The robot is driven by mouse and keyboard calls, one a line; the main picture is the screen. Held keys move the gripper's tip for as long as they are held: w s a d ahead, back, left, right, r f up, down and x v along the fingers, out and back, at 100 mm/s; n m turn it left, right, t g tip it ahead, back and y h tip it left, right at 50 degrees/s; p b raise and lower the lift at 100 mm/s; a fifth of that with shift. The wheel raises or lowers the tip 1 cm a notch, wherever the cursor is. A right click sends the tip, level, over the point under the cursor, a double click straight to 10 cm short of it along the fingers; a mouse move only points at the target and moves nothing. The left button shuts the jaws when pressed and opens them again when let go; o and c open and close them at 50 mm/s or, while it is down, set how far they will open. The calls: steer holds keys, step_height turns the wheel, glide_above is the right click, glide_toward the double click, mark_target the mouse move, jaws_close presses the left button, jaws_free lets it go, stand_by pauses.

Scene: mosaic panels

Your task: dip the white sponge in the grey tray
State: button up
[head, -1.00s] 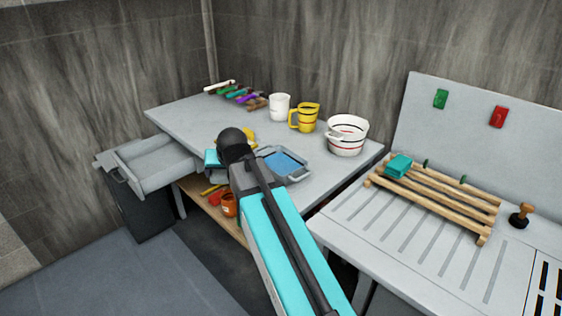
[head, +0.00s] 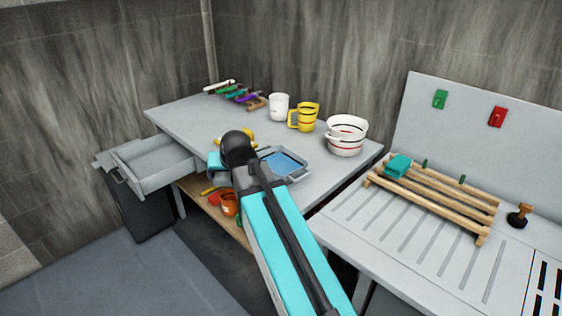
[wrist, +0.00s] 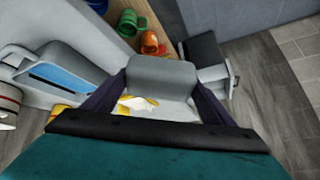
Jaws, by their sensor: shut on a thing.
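The grey tray (head: 305,171) with blue liquid in it stands on the grey table, just right of my wrist in the head view. It also shows at the left of the wrist view (wrist: 33,57). My gripper (wrist: 160,72) is shut on a pale, rounded block, the white sponge (wrist: 162,76), which looks light grey here. The fingers press on its two sides. The sponge is beside the tray, not over the blue liquid in the wrist view.
A yellow mug (head: 306,117), a white cup (head: 279,107) and a white striped basin (head: 346,136) stand behind the tray. Yellow and white items (wrist: 137,103) lie below my gripper. An open drawer (head: 150,160) is at left. A wooden rack (head: 435,200) is at right.

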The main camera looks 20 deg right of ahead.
steer(key=shift+w+a, duration=0.1)
steer(key=shift+w, duration=0.15)
steer(key=shift+w+a, duration=0.2)
steer(key=shift+w, duration=0.25)
stand_by(0.6)
steer(key=shift+r+p, duration=3.25)
steer(key=shift+r, duration=1.45)
